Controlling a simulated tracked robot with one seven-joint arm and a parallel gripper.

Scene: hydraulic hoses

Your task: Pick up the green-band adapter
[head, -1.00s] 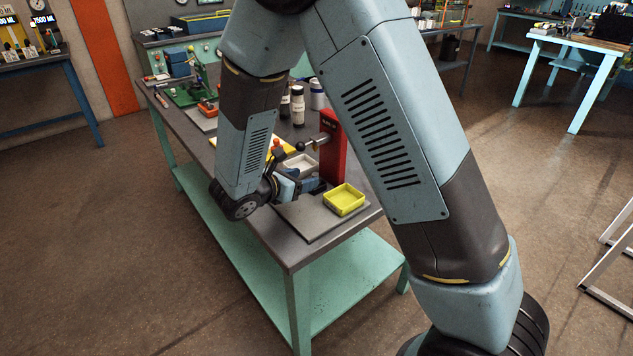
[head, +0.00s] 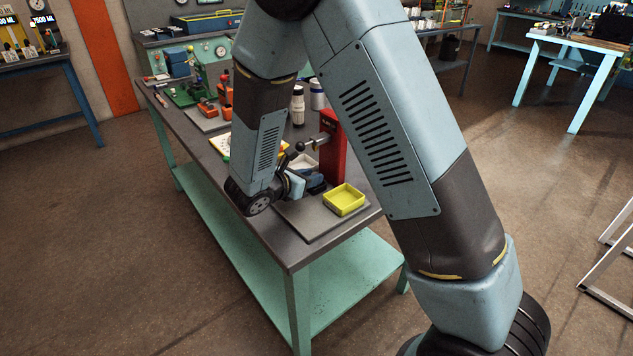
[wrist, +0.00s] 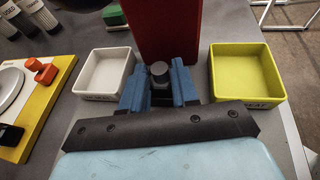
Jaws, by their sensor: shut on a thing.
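My gripper (wrist: 160,85) shows in the wrist view with its two blue fingers closed on a small grey cylindrical fitting (wrist: 159,70). Only the fitting's round dark top and part of its side show between the fingers; no green band is visible on it. The fitting is between a white tray and a yellow tray, in front of a red upright block. In the head view my gripper (head: 314,183) is low over the bench beside the red block, and the fitting is hidden there.
The red block (wrist: 165,30) stands directly beyond my fingers; it is the red press-like stand (head: 334,146) in the head view. The white tray (wrist: 103,72) is left, the yellow tray (wrist: 247,72) right. A yellow-edged board (wrist: 28,100) with orange pieces lies farther left. Bottles (head: 298,105) stand behind.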

